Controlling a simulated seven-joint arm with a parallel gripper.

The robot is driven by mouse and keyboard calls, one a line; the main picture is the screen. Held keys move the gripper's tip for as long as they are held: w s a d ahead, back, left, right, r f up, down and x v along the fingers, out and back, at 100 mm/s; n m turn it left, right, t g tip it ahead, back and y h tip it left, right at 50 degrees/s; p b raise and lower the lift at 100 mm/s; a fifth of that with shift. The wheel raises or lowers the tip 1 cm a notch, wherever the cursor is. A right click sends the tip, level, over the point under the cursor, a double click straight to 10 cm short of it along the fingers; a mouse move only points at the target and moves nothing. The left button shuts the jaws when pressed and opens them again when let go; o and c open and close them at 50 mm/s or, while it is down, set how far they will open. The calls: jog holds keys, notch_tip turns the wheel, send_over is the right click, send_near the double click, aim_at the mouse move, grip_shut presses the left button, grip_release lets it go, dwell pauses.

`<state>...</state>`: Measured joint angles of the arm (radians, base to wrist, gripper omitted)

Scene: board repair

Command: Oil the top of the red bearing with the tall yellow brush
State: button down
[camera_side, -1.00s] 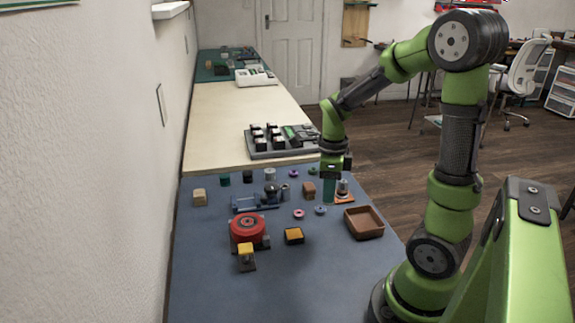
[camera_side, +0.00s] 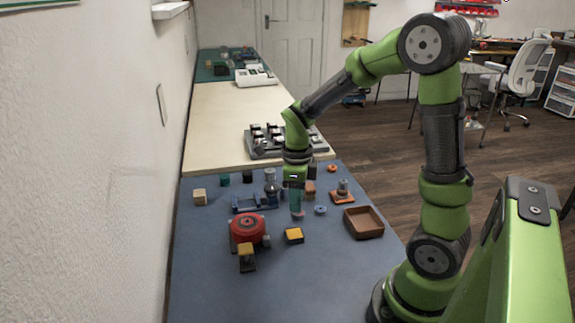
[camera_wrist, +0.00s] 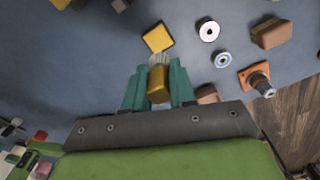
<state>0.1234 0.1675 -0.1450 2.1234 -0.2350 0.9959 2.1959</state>
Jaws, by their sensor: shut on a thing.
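The red bearing (camera_side: 247,229) is a round red disc in a dark mount on the blue-grey mat in the side view. I cannot make it out in the wrist view. My gripper (camera_side: 296,207) points down above the mat, right of the bearing and apart from it. In the wrist view its teal fingers (camera_wrist: 158,88) are shut on the yellow brush (camera_wrist: 158,84), whose yellow body shows between them with pale bristles beyond. In the side view the fingers hide the brush.
Another yellow-topped piece (camera_side: 246,251) stands before the bearing. A blue fixture (camera_side: 250,204), a blue ring (camera_side: 320,210), an orange-based part (camera_side: 342,193) and a brown tray (camera_side: 364,222) are nearby. The front mat is clear.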

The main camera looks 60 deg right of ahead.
jog(key=shift+w+a+f, duration=0.15)
jog(key=shift+f, duration=2.85)
jog(key=shift+f, duration=0.6)
jog(key=shift+r, duration=0.15)
jog(key=shift+r, duration=3.45)
